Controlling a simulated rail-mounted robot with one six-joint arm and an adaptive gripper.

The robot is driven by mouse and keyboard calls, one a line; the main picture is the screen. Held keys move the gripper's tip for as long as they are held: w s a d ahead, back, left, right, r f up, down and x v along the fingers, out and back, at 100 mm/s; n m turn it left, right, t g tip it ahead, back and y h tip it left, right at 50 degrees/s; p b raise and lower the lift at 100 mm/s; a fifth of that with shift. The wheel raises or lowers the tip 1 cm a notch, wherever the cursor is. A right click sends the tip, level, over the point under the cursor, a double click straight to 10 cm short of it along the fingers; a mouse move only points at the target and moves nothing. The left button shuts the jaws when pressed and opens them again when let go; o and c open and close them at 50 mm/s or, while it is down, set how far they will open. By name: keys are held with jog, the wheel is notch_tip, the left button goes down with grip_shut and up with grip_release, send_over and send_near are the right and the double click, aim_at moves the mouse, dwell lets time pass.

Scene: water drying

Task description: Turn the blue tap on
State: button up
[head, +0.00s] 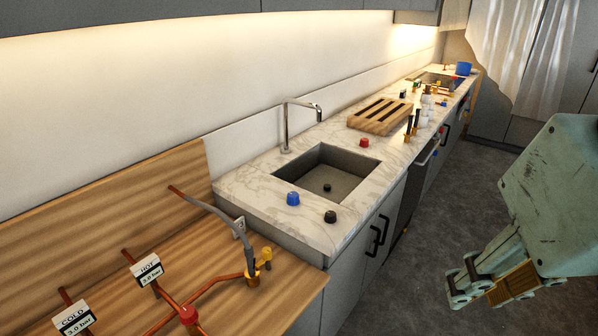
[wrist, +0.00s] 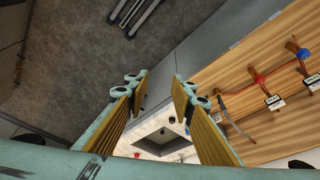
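In the head view, a blue round knob (head: 293,198) stands on the marble counter at the near edge of the sink. In the wrist view, a blue valve handle (wrist: 292,46) sits on copper piping over the wooden board, at the upper right. I cannot tell from the frames which of these is the blue tap. My gripper (head: 454,285) hangs over the floor at the right, well apart from both. In the wrist view, my gripper (wrist: 162,86) has its fingers spread with nothing between them.
A sink (head: 326,175) with a tall faucet (head: 287,128) is set in the counter. A black knob (head: 330,216) and a red knob (head: 364,143) stand beside it. A red valve (head: 188,314) and COLD and HOT gauges stand on the wooden board (head: 130,205).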

jog(key=shift+o, duration=0.2)
jog(key=o, duration=0.5)
jog(key=w+a+r+n+g+p, duration=0.1)
jog(key=w+a+r+n+p, duration=0.2)
jog(key=w, duration=0.6)
jog(key=w+r+n+p, duration=0.2)
jog(key=w+r, duration=0.2)
jog(key=w, duration=0.5)
jog(key=w+a+n+g+p, duration=0.1)
jog(key=w+a+n+p, duration=0.15)
jog(key=w, duration=0.65)
jog(key=w+a+n+p, duration=0.2)
jog(key=w+a, duration=0.1)
jog(key=w, duration=0.7)
jog(key=w+a+f+n+g+p, duration=0.1)
jog(key=w+a+f+n+p, duration=0.15)
jog(key=w+a+f, duration=0.4)
jog(key=w+a+f+n+p, duration=0.2)
jog(key=w+f+p, duration=0.1)
jog(key=w, duration=0.6)
jog(key=w+a+f+n+p, duration=0.2)
jog(key=w+a+f, duration=0.2)
jog(key=f, duration=0.3)
jog(key=w+a+f+n+g+p, duration=0.1)
jog(key=w+a+f, duration=0.3)
jog(key=f, duration=0.4)
jog(key=shift+w+a+f+n+p, duration=0.2)
jog(key=shift+w+f+n+p, duration=0.1)
jog(key=shift+w+n+p, duration=0.55)
jog(key=shift+f, duration=0.1)
